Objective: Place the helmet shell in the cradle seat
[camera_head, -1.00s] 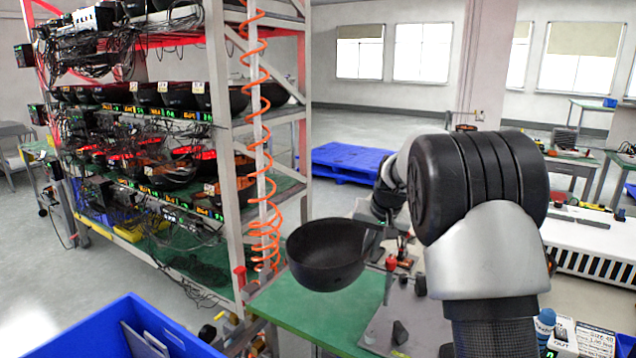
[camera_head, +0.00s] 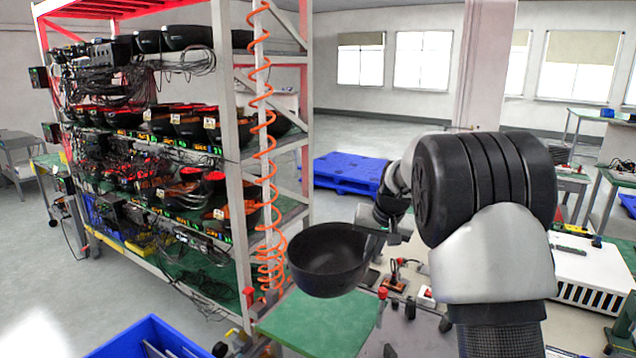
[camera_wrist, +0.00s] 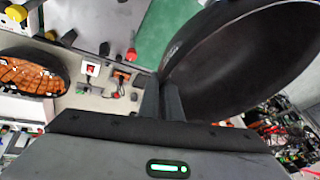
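The helmet shell (camera_head: 325,262), a black bowl shape with its open side up, is held in the air above the green table. In the wrist view the shell (camera_wrist: 235,60) fills the upper right. My gripper (camera_head: 374,238) is at its right rim; in the wrist view the fingers (camera_wrist: 163,98) are closed on the rim. The cradle seat cannot be clearly made out. The rack (camera_head: 228,110) at the left has shelves holding several similar dark shells, some with orange insides.
An orange coiled hose (camera_head: 264,130) hangs along the rack's front post, just left of the held shell. The green table (camera_head: 310,320) is bare below. A blue bin (camera_head: 150,340) stands at the lower left. A blue pallet (camera_head: 348,172) lies behind.

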